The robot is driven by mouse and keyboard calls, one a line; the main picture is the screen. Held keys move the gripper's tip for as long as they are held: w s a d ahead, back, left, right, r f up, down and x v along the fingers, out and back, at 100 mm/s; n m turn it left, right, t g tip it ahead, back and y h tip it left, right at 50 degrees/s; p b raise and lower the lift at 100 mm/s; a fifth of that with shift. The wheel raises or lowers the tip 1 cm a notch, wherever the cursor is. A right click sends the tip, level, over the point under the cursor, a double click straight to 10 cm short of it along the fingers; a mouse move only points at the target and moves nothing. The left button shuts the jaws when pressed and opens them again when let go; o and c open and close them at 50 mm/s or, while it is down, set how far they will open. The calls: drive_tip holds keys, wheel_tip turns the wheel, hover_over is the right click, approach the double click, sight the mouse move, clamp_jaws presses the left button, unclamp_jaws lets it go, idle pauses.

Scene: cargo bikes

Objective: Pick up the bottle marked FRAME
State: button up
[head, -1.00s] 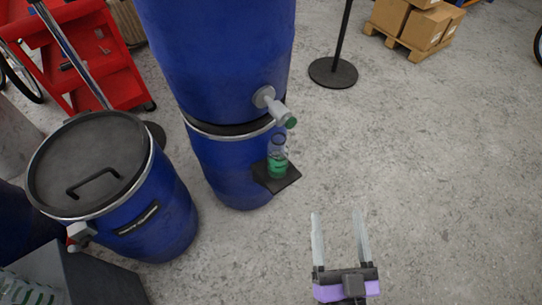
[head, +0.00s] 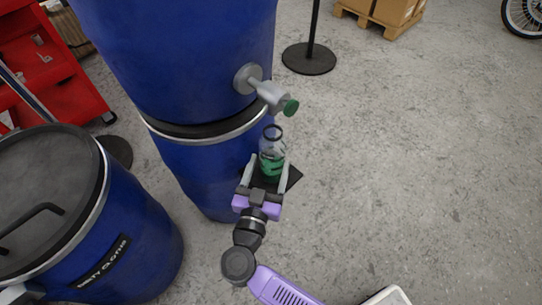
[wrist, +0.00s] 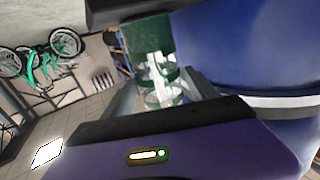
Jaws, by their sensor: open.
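A clear bottle (head: 272,141) with a green lower part stands upright on a small black shelf (head: 292,176) on the side of the blue drum stack. Its marking is too small to read. My gripper (head: 265,165) is open at the bottle, with a finger on either side of its lower part in the head view. Whether the fingers touch it, I cannot tell.
A grey tap (head: 268,92) with a green end juts from the upper blue drum (head: 180,50) just above the bottle. A lidded blue drum (head: 130,225) stands at left. A black post base (head: 309,60) stands behind.

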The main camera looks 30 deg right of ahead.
drive_tip(key=b+x, duration=0.2)
drive_tip(key=x, duration=0.3)
drive_tip(key=shift+d+f+b, duration=0.2)
drive_tip(key=shift+d+b, duration=0.05)
drive_tip(key=shift+b, duration=0.1)
drive_tip(key=shift+w+d+r, duration=0.1)
drive_tip(key=shift+w+d, duration=0.15)
drive_tip(key=shift+w, duration=0.1)
drive_tip(key=shift+r, duration=0.1)
drive_tip(key=c, duration=1.4)
